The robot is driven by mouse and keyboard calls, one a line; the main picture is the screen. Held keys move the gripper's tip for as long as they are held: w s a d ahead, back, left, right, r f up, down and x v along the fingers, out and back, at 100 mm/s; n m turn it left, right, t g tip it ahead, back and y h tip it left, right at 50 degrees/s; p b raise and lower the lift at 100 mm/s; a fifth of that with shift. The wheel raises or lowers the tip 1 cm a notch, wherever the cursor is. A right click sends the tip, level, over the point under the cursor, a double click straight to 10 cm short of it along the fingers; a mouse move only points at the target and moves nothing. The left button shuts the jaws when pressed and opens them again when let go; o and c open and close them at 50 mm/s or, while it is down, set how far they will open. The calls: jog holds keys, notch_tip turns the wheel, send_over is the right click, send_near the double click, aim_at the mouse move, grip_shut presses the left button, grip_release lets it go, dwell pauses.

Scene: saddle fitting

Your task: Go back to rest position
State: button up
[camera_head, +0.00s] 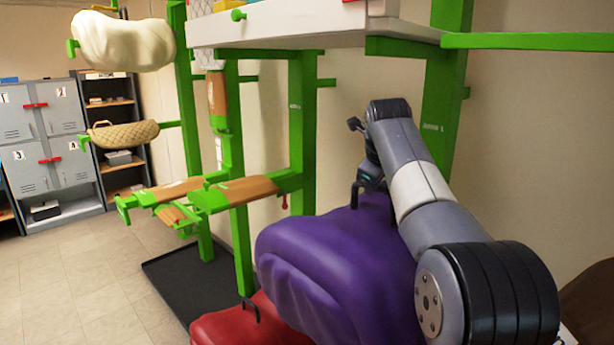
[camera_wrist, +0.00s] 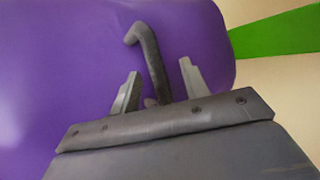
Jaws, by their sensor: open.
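A large purple saddle (camera_head: 330,265) fills the lower middle of the head view, under my arm. A dark hooked handle (camera_wrist: 150,58) rises from the purple saddle (camera_wrist: 60,70) in the wrist view. My gripper (camera_wrist: 158,82) is open, with one finger on each side of the handle's lower part; I cannot tell whether either finger touches it. In the head view my arm reaches away over the saddle, and the gripper's fingers are hidden or too small to make out there.
A green rack (camera_head: 240,210) with wood-topped arms stands left of the saddle. A white shelf (camera_head: 310,32) hangs above. A red saddle (camera_head: 235,325) lies below. A cream saddle (camera_head: 122,42) and a tan one (camera_head: 125,134) hang at left, near grey lockers (camera_head: 45,165). The floor at left is clear.

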jog(key=x, duration=0.3)
jog(key=shift+w+r+p, duration=0.2)
jog(key=shift+r+p, duration=0.25)
jog(key=shift+p, duration=0.1)
jog(key=shift+s+r, duration=0.1)
jog(key=shift+r, duration=0.4)
jog(key=shift+s+r, duration=0.1)
